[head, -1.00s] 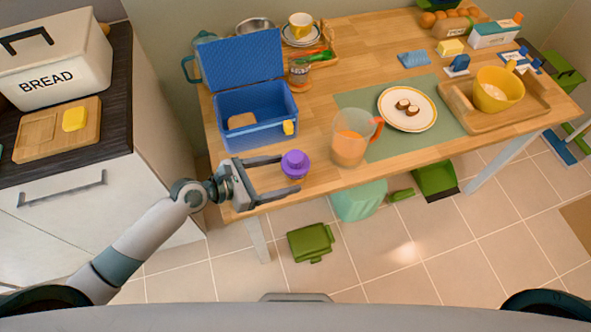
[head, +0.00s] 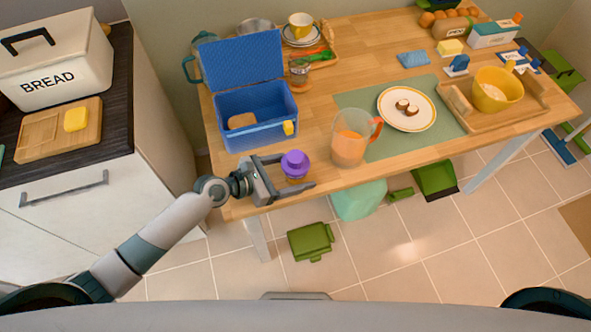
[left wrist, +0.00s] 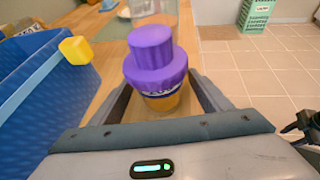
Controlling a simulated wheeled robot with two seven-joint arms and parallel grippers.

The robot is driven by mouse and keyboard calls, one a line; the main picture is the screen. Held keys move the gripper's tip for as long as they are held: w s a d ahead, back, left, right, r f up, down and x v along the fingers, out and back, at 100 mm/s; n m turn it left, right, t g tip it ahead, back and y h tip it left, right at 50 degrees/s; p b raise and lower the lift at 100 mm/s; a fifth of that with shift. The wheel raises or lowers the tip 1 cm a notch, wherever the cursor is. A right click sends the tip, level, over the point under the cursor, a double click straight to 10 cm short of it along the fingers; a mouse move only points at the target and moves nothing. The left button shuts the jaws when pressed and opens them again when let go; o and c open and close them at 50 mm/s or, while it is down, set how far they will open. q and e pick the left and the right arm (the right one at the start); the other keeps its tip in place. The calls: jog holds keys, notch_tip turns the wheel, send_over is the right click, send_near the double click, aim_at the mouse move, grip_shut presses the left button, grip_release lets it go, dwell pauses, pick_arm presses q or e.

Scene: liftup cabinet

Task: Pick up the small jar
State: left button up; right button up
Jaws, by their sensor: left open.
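The small jar (head: 295,166) has a purple lid and stands upright near the front edge of the wooden table (head: 322,104). My left gripper (head: 298,172) is open, with its two fingers on either side of the jar. In the left wrist view the jar (left wrist: 155,68) stands between the open fingers, with a yellowish lower body and a dark label under the wide purple lid. I see no clear contact between the fingers and the jar.
An open blue lunch box (head: 256,116) stands just behind the jar. A pitcher of orange drink (head: 350,146) stands to its right, near a plate (head: 407,109) on a green mat (head: 440,118).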

aim_at(288, 165)
pick_arm(q)
jog(key=c, duration=1.3)
jog(key=shift+r, duration=0.15)
jog(key=shift+r, duration=0.8)
notch_tip(288, 165, up, 3)
jog(key=shift+f+p, duration=0.2)
jog(key=shift+p, duration=0.1)
jog(key=s+d+r, duration=0.6)
jog(key=s+d, duration=0.1)
jog(key=d, duration=0.1)
jog(key=shift+s+d+r+p, duration=0.3)
jog(key=shift+d+r+p, duration=0.05)
jog(key=shift+d, duration=0.05)
